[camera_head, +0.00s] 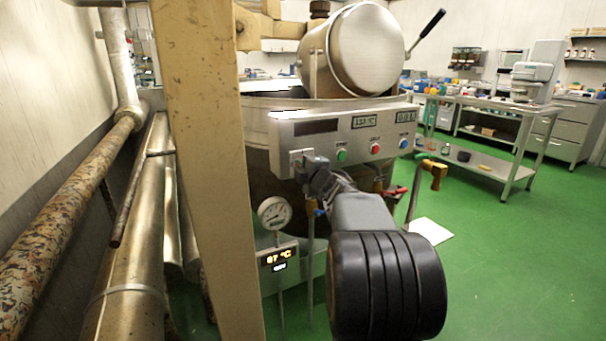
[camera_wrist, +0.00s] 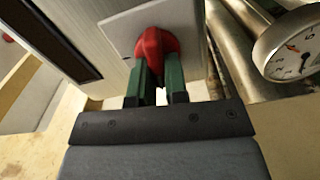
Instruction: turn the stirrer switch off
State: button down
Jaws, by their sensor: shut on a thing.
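The stirrer switch is a red rotary knob (camera_wrist: 156,44) on a pale square plate (camera_wrist: 118,30) at the left end of the kettle's control panel (camera_head: 400,122). My gripper (camera_wrist: 156,70) has its two green fingers on either side of the knob and is shut on it. In the head view my gripper (camera_head: 311,163) is at the panel's lower left, in front of the plate (camera_head: 301,154), and hides the knob. The knob's pointing direction cannot be told.
A green button (camera_head: 341,155), a red button (camera_head: 375,149) and a blue button (camera_head: 403,143) sit right of my gripper. A round gauge (camera_head: 274,213) is below left. A beige post (camera_head: 205,150) stands at left. Green floor (camera_head: 500,260) is open at right.

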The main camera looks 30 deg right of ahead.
jog(key=shift+f+n+b, duration=0.2)
jog(key=shift+n+b, duration=0.2)
jog(key=shift+n, duration=0.2)
jog(key=shift+r, duration=0.1)
jog(key=c, duration=1.1)
grip_release()
jog(key=shift+c, duration=0.2)
jog(key=s+a+p, duration=0.2)
jog(key=s, duration=1.1)
jog(key=shift+s, duration=0.35)
